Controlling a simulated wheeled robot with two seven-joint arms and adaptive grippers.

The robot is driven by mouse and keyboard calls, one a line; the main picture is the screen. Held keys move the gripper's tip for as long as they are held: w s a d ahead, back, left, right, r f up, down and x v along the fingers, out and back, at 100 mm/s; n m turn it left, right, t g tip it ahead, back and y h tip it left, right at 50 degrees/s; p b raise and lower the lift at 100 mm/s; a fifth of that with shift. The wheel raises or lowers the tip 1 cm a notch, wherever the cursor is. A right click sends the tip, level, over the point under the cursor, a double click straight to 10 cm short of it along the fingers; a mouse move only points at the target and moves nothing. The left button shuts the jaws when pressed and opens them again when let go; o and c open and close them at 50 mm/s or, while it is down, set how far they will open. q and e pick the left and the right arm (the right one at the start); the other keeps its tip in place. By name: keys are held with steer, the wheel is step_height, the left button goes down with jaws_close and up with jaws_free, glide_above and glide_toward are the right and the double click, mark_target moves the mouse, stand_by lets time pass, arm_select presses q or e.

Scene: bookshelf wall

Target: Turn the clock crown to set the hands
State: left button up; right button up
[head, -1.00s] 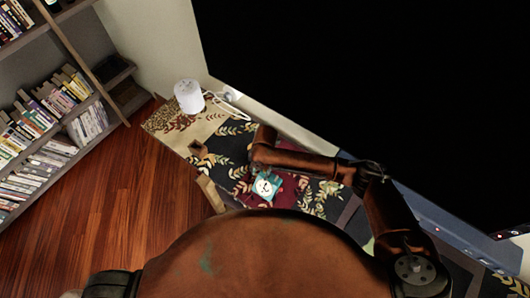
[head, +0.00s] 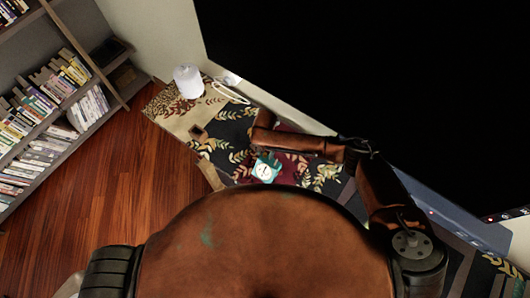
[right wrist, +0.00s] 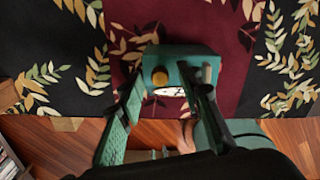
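The clock (head: 264,172) is a small teal box with a white face, on a dark red part of the patterned cloth. In the right wrist view the teal clock (right wrist: 196,52) shows with a round gold crown (right wrist: 160,77) and part of its white dial (right wrist: 172,92). My right gripper (right wrist: 168,84) is open, with one green finger on each side of the crown and a gap around it. I cannot tell whether a finger touches the clock. In the head view the right gripper (head: 265,155) is small and dark beside the clock. My left gripper is not in view.
A white cylinder (head: 187,80) stands at the far left end of the patterned cloth (head: 222,112). Bookshelves (head: 50,110) line the left wall. Bare wooden floor (head: 130,185) lies between. A large black area fills the upper right.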

jaws_close()
stand_by(0.3)
steer(key=shift+m, duration=0.3)
steer(key=m+p, duration=0.2)
steer(key=m, duration=0.1)
steer(key=shift+r, duration=0.1)
steer(key=m+p, duration=0.2)
steer(key=m, duration=0.2)
steer(key=shift+m, duration=0.4)
steer(key=m+p, duration=0.2)
steer(key=m, duration=0.3)
steer(key=shift+p, duration=0.35)
steer(key=shift+m+p, duration=0.75)
steer(key=shift+m, duration=1.35)
